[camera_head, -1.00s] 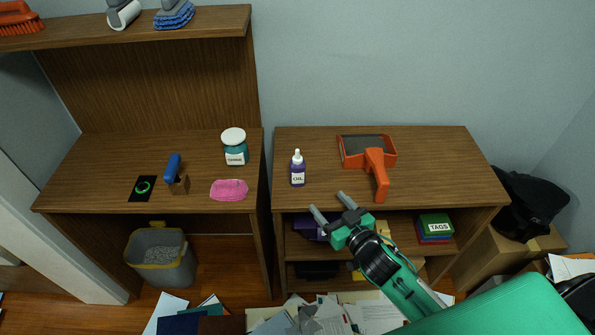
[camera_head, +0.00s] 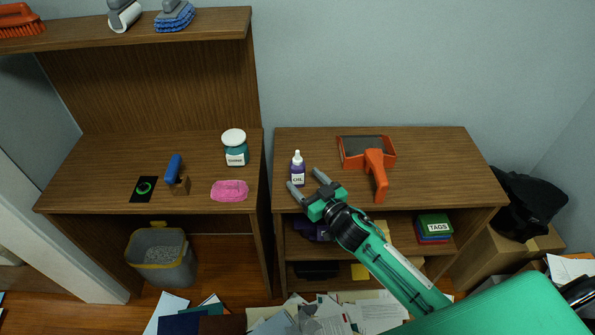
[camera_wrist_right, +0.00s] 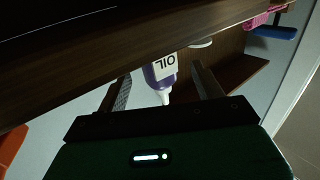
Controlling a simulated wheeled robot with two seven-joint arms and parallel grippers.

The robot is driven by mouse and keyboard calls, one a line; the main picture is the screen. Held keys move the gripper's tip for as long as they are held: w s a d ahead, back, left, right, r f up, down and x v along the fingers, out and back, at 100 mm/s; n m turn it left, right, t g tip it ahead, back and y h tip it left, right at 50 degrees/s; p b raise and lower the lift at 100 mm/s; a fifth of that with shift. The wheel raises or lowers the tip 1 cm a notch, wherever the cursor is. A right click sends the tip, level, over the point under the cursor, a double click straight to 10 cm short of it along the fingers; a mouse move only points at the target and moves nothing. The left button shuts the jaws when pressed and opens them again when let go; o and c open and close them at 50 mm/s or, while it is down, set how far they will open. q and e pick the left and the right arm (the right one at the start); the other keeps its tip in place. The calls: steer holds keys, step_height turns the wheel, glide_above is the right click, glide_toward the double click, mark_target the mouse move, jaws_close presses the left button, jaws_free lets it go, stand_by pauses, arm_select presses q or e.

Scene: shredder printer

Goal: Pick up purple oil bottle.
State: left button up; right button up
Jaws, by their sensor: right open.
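The purple oil bottle (camera_head: 297,171) stands upright on the right table, near its left end, with a white nozzle and an "OIL" label. My right gripper (camera_head: 307,178) is open and empty, its two fingers reaching toward the bottle from the front right. In the right wrist view the bottle (camera_wrist_right: 162,78) appears upside down, in the space between the two fingers (camera_wrist_right: 163,84) as seen from the wrist. Whether the fingers lie around it or still in front of it is hard to tell; nothing is gripped. My left gripper is not in view.
An orange dustpan with a handle (camera_head: 377,180) lies to the right of the bottle.

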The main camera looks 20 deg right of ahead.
mark_target(302, 176)
steer(key=shift+w+a+r, duration=0.1)
steer(key=shift+w, duration=0.35)
steer(key=x, duration=0.3)
steer(key=shift+w+p, duration=0.2)
steer(key=shift+p, duration=0.1)
steer(key=shift+w, duration=0.35)
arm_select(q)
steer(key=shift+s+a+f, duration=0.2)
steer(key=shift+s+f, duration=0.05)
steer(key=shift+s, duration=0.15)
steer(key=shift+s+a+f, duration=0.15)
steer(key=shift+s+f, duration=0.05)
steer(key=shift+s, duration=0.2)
arm_select(e)
steer(key=c, duration=1.3)
